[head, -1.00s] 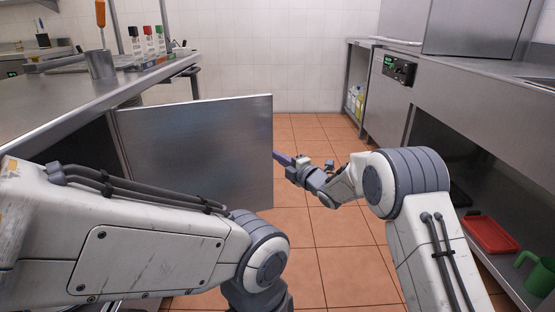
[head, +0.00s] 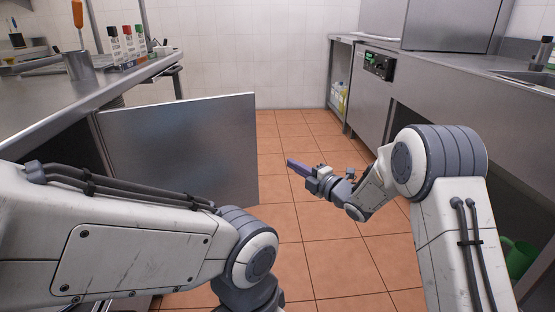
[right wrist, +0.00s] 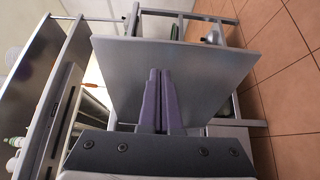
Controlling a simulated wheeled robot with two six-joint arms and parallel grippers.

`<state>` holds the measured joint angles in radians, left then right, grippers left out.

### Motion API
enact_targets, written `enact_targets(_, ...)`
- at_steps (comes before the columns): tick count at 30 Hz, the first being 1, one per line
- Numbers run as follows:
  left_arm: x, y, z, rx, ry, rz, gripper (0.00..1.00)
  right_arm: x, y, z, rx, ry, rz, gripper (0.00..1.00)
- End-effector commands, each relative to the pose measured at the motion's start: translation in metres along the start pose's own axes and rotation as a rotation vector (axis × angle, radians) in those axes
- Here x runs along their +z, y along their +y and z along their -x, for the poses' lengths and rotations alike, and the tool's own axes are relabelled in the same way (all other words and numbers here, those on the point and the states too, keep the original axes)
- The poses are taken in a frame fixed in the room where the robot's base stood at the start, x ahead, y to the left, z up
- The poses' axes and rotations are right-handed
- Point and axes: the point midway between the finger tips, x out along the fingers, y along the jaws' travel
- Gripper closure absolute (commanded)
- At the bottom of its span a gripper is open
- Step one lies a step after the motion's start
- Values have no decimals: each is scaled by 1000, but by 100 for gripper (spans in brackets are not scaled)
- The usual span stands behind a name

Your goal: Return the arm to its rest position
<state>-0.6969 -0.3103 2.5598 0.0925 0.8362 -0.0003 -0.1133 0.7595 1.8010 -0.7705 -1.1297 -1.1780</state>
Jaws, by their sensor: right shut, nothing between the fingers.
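My right arm (head: 440,165) reaches in from the right in the head view, bent at its grey joint. Its gripper (head: 291,163) is shut and empty, pointing left over the tiled floor, apart from the open steel door (head: 185,150). In the right wrist view the two purple fingers (right wrist: 158,92) lie together in front of the steel panel (right wrist: 205,75). My left arm (head: 130,240) comes in from the left in the head view and bends down at its grey joint. Its gripper is out of view.
A steel counter (head: 110,85) on the left holds a cup (head: 78,66) with an orange-handled tool and a rack of bottles (head: 128,47). A steel counter (head: 455,95) runs along the right. A green jug (head: 520,259) stands low at right. The tiled floor (head: 300,130) between is clear.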

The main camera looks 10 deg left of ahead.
Motion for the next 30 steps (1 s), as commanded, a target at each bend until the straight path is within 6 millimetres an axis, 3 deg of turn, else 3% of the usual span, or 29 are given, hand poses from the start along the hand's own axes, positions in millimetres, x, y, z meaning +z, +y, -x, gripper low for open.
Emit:
enact_targets(4,0,0,3,0,0,0,50,4,0,10,-1,2,0,100)
enact_targets(15,0,0,3,0,-1,0,50,3,0,9,-3,4,-3,100)
enact_targets(22,0,0,5,0,-1,0,50,-19,10,10,-162,-119,-185,100)
enact_targets(26,0,0,6,0,-1,0,50,-49,10,36,-336,-289,-430,100)
enact_targets(30,0,0,7,0,-1,0,50,-93,0,92,-522,-497,-716,100)
